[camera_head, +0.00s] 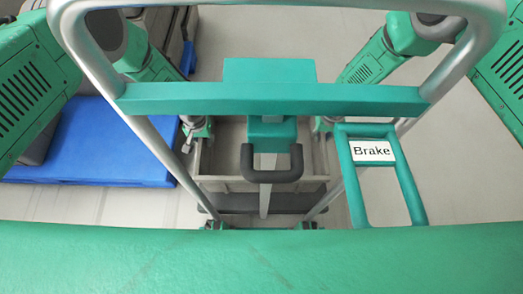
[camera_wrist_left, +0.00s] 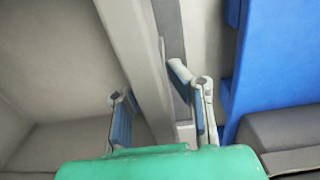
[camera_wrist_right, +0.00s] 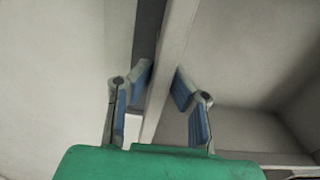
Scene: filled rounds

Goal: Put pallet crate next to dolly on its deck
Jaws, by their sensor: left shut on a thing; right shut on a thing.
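A grey-beige open crate (camera_head: 222,184) hangs between my two arms in the head view, partly hidden by green and black parts. My left gripper (camera_head: 197,133) is shut on its left wall. That wall runs between the fingers in the left wrist view (camera_wrist_left: 140,60). My right gripper (camera_head: 322,128) is shut on the opposite wall, which shows in the right wrist view (camera_wrist_right: 172,65). The crate's inside looks empty where I see it. A dark grey bar or platform edge (camera_head: 258,204) shows below it; I cannot tell whether this is the dolly's deck.
A blue pallet (camera_head: 90,145) lies on the floor at the left, with dark grey crates at its edge. A silver tube frame with a green crossbar (camera_head: 190,98) crosses the head view. A green frame labelled Brake (camera_head: 353,180) is right of the crate. Pale floor (camera_head: 465,175) is clear at right.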

